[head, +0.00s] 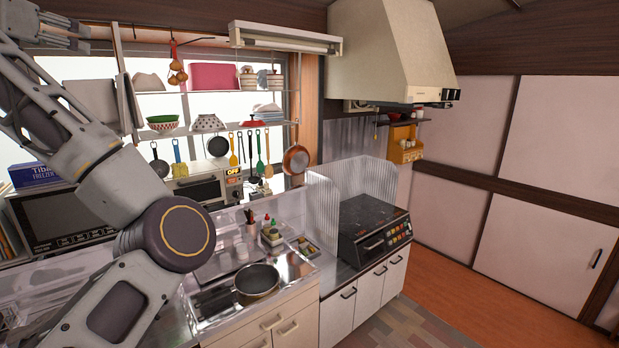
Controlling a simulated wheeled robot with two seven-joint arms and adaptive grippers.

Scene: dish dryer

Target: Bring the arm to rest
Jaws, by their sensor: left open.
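My left arm enters from the lower left of the head view and bends upward. My left gripper (62,36) is at the top left corner, raised high in front of the window shelves. My right gripper is not in view.
A sink counter (300,268) with a pot (257,281) lies right of my arm. A microwave (65,222) and a toaster oven (203,187) stand behind the arm. The stove (374,228) is under the range hood (390,50). The wooden floor (480,290) at right is clear.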

